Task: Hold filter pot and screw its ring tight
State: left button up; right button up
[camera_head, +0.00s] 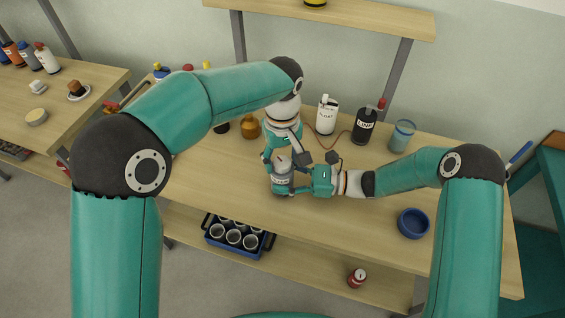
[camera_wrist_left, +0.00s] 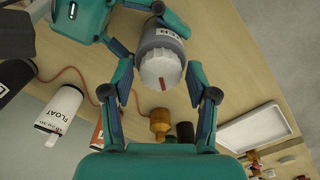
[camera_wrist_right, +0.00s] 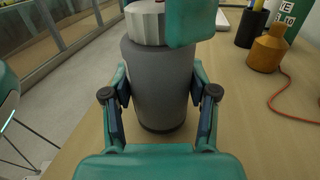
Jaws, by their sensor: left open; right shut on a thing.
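The filter pot is a grey, upright cylinder (camera_head: 281,184) near the front edge of the bench. In the right wrist view the pot body (camera_wrist_right: 158,85) stands between the fingers of my right gripper (camera_wrist_right: 160,93), which is shut on it from the side. Its ring is the white ribbed cap (camera_wrist_left: 160,70) with a red mark, on top of the pot; the ring's upper part is cut off in the right wrist view (camera_wrist_right: 146,24). My left gripper (camera_wrist_left: 161,94) is open above, its fingers apart on either side of the ring. A teal finger hides part of the ring there.
A FLOAT bottle (camera_head: 327,117), a LINE bottle (camera_head: 364,126) and a glass jar (camera_head: 402,137) stand behind. An orange-brown flask (camera_head: 250,127) is back left. A blue bowl (camera_head: 413,223) sits at the right. A crate of cups (camera_head: 214,241) is on the lower shelf.

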pick_arm(q)
jog(key=n, duration=0.9)
jog(key=shift+n, duration=0.4)
jog(key=c, duration=0.7)
